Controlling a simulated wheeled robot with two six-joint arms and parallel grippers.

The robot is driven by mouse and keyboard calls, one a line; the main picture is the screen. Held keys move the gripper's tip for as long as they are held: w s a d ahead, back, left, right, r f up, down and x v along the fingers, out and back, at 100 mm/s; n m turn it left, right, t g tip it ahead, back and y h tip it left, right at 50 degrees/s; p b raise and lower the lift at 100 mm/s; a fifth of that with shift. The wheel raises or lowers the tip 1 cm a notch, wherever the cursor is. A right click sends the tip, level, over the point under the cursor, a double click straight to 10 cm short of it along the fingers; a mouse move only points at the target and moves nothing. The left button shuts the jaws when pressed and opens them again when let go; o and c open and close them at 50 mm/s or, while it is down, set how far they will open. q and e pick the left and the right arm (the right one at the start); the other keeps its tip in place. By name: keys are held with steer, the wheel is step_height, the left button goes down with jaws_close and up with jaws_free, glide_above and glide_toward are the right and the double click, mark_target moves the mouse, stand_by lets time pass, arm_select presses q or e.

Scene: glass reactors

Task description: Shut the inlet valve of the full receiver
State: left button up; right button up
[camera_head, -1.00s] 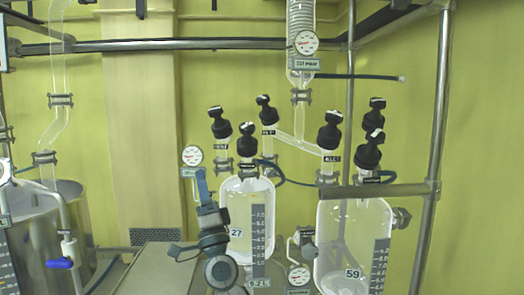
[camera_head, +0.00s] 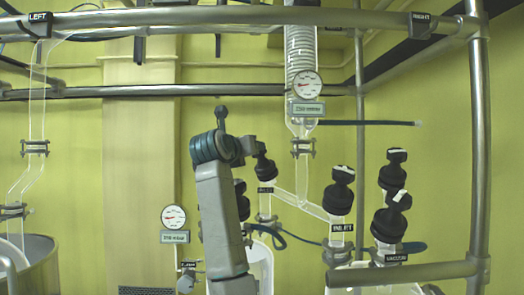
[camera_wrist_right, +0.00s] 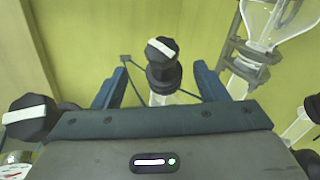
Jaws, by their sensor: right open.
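The left inlet valve (camera_head: 263,168) has a black knob with a white bar, on the left end of the glass branch. My right gripper (camera_head: 247,146) reaches toward it from the left. In the right wrist view, a black knob (camera_wrist_right: 163,68) with a slanted white bar sits between the open fingers of the right gripper (camera_wrist_right: 161,72); contact cannot be told. The right inlet valve (camera_head: 341,188) stands on the branch's other end. The left receiver (camera_head: 260,264) and right receiver (camera_head: 380,288) show only at their tops, so fill levels are hidden. My left gripper is out of view.
Two more black knobs (camera_head: 391,190) stand at the right. Another (camera_head: 241,200) is partly behind my arm. The glass condenser (camera_head: 301,70) hangs above the branch. Metal rails (camera_head: 270,17) cross above, and a steel post (camera_head: 480,150) stands at right. Another knob (camera_wrist_right: 28,118) is left of the gripper.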

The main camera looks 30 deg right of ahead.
steer(key=p+x, duration=0.1)
steer(key=x, duration=0.1)
steer(key=p+x, duration=0.1)
steer(key=x, duration=0.1)
steer(key=p+x, duration=0.1)
steer(key=x, duration=0.2)
steer(key=shift+s+d+r, duration=0.1)
steer(key=shift+d+r, duration=0.05)
steer(key=shift+r, duration=0.15)
steer(key=shift+x, duration=0.8)
steer(key=shift+p, duration=0.3)
steer(key=shift+c, duration=1)
steer(key=c, duration=0.8)
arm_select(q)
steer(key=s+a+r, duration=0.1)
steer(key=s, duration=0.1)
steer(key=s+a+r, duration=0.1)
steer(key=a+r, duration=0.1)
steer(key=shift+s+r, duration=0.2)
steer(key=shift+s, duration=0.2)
